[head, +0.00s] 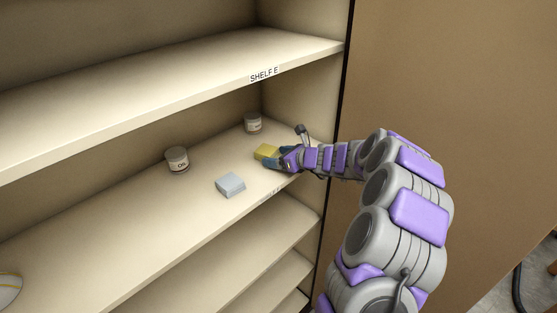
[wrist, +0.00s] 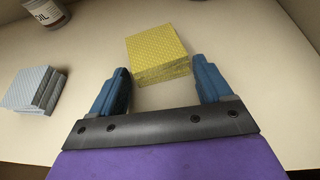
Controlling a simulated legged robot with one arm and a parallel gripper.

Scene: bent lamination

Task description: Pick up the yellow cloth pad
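The yellow cloth pad (head: 266,152) lies on the shelf below the one labelled SHELF E, near the right side wall. In the wrist view the yellow pad (wrist: 158,54) looks like a thick, textured square stack just ahead of my fingertips. My gripper (wrist: 162,80) is open, with its two blue fingers apart and nothing held between them. The pad's near edge is about level with the fingertips, and I cannot tell if they touch it. In the head view my gripper (head: 273,160) reaches in from the right and hides part of the pad's near side.
A grey-blue pad stack (head: 230,184) lies left of the yellow pad, also in the wrist view (wrist: 35,91). A labelled jar (head: 177,160) stands further left and another jar (head: 253,123) behind. The upper shelf (head: 180,75) is overhead. The shelf's left part is mostly clear.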

